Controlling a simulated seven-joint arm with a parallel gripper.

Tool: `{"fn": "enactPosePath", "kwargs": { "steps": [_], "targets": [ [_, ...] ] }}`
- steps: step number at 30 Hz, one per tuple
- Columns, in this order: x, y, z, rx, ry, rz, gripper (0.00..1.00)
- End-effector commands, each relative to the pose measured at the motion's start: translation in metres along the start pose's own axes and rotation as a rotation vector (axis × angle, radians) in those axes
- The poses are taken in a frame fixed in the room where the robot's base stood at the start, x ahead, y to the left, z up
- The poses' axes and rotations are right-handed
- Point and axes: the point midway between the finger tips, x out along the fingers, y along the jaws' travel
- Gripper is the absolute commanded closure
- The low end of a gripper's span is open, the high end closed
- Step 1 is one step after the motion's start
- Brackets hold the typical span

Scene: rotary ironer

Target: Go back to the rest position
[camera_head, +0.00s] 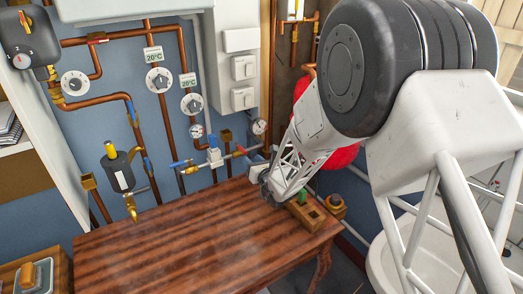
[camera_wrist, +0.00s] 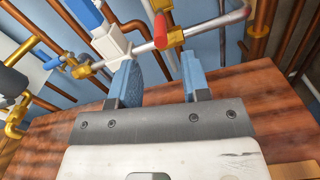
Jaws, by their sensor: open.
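My gripper (camera_head: 266,188) hangs low over the back right part of the wooden table (camera_head: 180,245), close to the pipes on the wall. In the wrist view my gripper (camera_wrist: 160,82) has its two blue-padded fingers spread apart, with nothing between them. A white valve body with a blue handle (camera_wrist: 84,14) and a red handle (camera_wrist: 160,30) on a pipe show just beyond the fingers. The table top (camera_wrist: 265,95) shows beneath them. My arm reaches in from the right in the head view and hides part of the wall.
Copper pipes (camera_head: 180,103) with round dials (camera_head: 158,80) and valves run along the blue wall. A red rounded vessel (camera_head: 312,160) stands behind my arm. A white basin (camera_head: 385,270) is at right.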

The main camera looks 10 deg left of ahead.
Motion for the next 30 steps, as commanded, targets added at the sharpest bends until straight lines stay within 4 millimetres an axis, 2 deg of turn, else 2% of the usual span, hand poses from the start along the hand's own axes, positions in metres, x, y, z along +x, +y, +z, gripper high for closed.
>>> {"fn": "enactPosePath", "kwargs": {
  "steps": [8, 14, 21, 30],
  "targets": [
    [-0.011, 0.009, 0.026, -0.074, 0.011, 0.069, 0.57],
    [-0.035, 0.025, 0.067, -0.22, 0.037, 0.194, 0.57],
    [-0.083, 0.047, 0.114, -0.449, 0.085, 0.369, 0.57],
    [-0.157, 0.07, 0.155, -0.751, 0.16, 0.577, 0.57]
  ]
}}
